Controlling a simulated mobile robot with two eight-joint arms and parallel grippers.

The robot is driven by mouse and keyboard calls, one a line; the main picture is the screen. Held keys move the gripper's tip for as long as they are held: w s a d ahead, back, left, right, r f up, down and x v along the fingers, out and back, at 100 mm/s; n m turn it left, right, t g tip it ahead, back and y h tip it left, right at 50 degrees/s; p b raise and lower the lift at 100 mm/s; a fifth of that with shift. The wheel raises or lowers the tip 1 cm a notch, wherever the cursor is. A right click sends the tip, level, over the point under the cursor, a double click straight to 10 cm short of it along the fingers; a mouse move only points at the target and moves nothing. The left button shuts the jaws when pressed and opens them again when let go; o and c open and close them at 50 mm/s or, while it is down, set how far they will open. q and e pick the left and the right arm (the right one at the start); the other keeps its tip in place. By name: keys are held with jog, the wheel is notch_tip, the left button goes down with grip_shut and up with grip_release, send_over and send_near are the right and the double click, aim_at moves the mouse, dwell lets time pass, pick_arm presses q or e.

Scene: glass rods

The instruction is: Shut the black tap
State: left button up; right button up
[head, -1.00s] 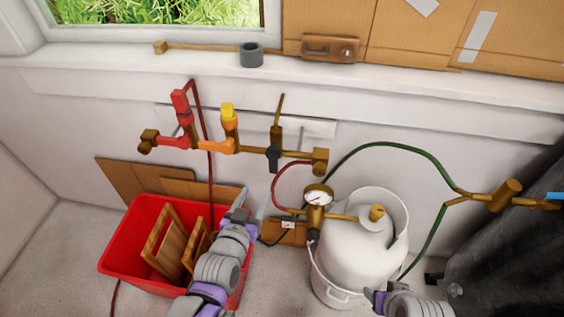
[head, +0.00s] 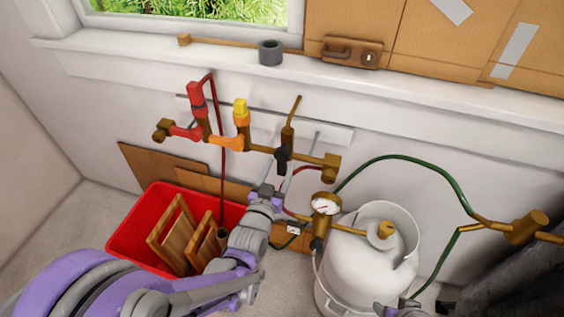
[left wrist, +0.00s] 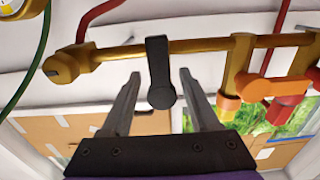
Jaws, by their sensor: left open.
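The black tap (head: 282,154) sits on the brass pipe on the wall, right of the yellow tap (head: 241,112) and the red tap (head: 196,98). In the left wrist view its black lever (left wrist: 160,75) crosses the pipe and points toward my gripper. My left gripper (head: 278,176) is open just below the tap. In the left wrist view the fingers (left wrist: 159,77) stand either side of the lever's end, with a gap on both sides. My right gripper (head: 392,309) shows only in part at the bottom edge; its fingers are not clear.
A pressure gauge (head: 324,207) and a white gas cylinder (head: 366,265) stand to the right, with a green hose (head: 440,175) looping to a brass fitting (head: 526,228). A red crate (head: 130,234) with wooden pieces is below left. A grey tape roll (head: 270,52) lies on the sill.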

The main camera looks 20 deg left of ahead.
pick_arm(q)
jog(key=shift+w, duration=1.25)
grip_shut()
dwell(0.5)
